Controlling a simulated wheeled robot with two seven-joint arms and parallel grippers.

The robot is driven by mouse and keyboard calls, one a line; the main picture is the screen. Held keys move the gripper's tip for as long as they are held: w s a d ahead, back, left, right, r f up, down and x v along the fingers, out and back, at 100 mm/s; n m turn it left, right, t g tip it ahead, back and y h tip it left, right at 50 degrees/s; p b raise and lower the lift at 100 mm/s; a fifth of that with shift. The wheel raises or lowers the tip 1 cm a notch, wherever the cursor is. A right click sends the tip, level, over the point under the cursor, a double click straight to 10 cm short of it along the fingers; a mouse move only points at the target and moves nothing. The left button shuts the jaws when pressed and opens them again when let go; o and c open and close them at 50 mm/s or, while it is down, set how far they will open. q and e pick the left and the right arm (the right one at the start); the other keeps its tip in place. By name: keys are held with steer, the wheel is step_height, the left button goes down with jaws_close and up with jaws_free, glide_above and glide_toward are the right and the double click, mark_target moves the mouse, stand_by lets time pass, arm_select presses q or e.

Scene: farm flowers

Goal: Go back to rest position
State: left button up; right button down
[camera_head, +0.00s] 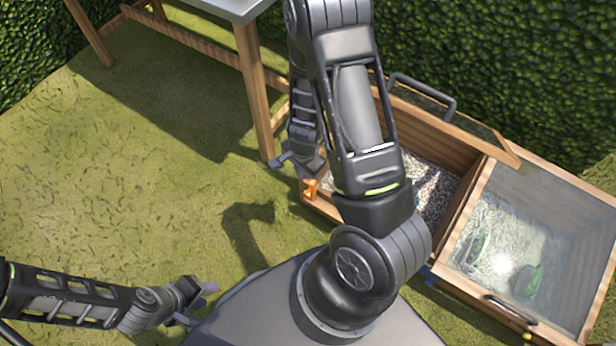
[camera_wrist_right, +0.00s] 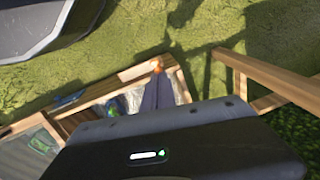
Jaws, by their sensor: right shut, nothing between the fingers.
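My right arm rises from the bottom middle of the head view and folds over at the top. Its gripper (camera_head: 298,163) hangs low at the near left corner of the wooden planter box (camera_head: 325,208). In the right wrist view its two dark fingers (camera_wrist_right: 159,92) lie side by side, shut and empty, in front of the box. My left gripper (camera_head: 198,302) is low at the lower left, beside my base, over the grass. Its fingertips look spread, with nothing visible between them.
An orange piece (camera_head: 310,189) sits on the box's corner. The box's right part has a clear lid (camera_head: 560,215) with a handle; its left part is open, showing pale gravel (camera_head: 432,190). A wooden-legged table (camera_head: 252,85) stands behind. Open grass (camera_head: 100,180) lies left, hedge behind.

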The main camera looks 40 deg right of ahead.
steer(key=shift+w+a+r, duration=0.1)
steer(key=shift+w+r, duration=0.05)
steer(key=shift+r, duration=0.25)
stand_by(0.3)
steer(key=s+a+f+n+y, duration=0.1)
steer(key=s+a+n, duration=0.2)
steer(key=a+n, duration=0.35)
steer(key=s+a+f+n+y, duration=0.1)
steer(key=s+a+n+y, duration=0.15)
steer(key=a, duration=0.65)
steer(key=s+a+f+n+y, duration=0.1)
steer(key=s+a+n, duration=0.3)
steer(key=a+n, duration=0.3)
step_height(320, 180, up, 17)
steer(key=s+a+m+p, duration=0.1)
steer(key=p, duration=1.6)
steer(key=shift+a+m+g, duration=0.3)
steer(key=shift+a, duration=0.05)
steer(key=shift+f, duration=0.1)
